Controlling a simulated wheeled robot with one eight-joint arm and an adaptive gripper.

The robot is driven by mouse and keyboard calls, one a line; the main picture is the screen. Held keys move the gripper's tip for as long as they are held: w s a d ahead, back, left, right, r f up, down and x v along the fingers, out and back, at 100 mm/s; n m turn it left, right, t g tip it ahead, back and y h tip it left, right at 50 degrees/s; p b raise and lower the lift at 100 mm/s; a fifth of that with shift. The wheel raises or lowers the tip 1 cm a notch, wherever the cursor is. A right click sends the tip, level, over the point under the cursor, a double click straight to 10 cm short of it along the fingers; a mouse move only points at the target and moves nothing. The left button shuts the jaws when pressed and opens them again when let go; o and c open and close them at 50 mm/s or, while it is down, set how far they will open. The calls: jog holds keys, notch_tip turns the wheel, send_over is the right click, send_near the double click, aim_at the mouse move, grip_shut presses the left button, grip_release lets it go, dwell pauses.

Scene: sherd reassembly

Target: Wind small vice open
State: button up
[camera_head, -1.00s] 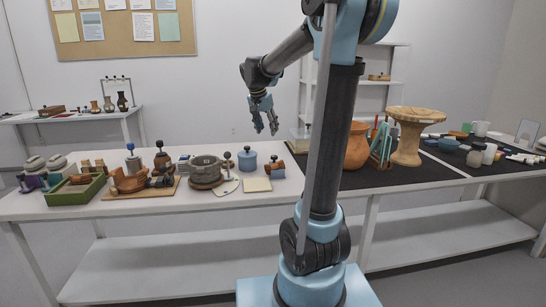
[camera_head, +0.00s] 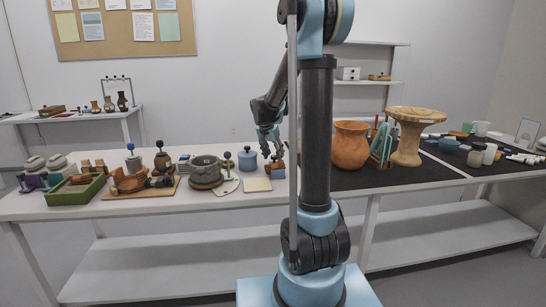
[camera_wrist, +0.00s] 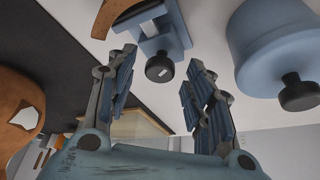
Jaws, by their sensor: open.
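The small vice (camera_head: 279,174) is a blue block near the table's front edge, with a brown sherd at its top. In the wrist view the vice (camera_wrist: 163,30) shows a black round knob (camera_wrist: 160,68) facing my fingers, with the brown sherd (camera_wrist: 118,12) beside it. My gripper (camera_head: 272,150) is just above and close to the vice in the head view. In the wrist view my gripper (camera_wrist: 160,95) has its fingers apart, with the knob lying ahead of the gap, not visibly touched. The exact gap to the knob is unclear.
A blue lidded pot (camera_head: 247,160) with a black knob stands close left of the vice; it also shows in the wrist view (camera_wrist: 275,45). A pale yellow pad (camera_head: 257,185) lies in front. An orange jar (camera_head: 350,146) stands on the black mat to the right.

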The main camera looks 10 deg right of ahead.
jog(key=shift+f, duration=0.25)
jog(key=shift+c, duration=0.6)
jog(key=c, duration=1)
jog(key=shift+o, duration=0.2)
jog(key=shift+n, duration=0.3)
jog(key=n, duration=0.1)
jog(key=n+y, duration=0.1)
jog(key=n, duration=0.1)
jog(key=n+t+y, duration=0.1)
jog(key=n, duration=0.1)
jog(key=shift+d, duration=0.25)
jog(key=n+y, duration=0.1)
jog(key=n, duration=0.2)
jog(key=n+y, duration=0.1)
jog(key=n, duration=0.2)
jog(key=shift+d+y, duration=0.2)
jog(key=shift+y, duration=0.1)
jog(key=shift+n, duration=0.3)
jog(key=o, duration=1.1)
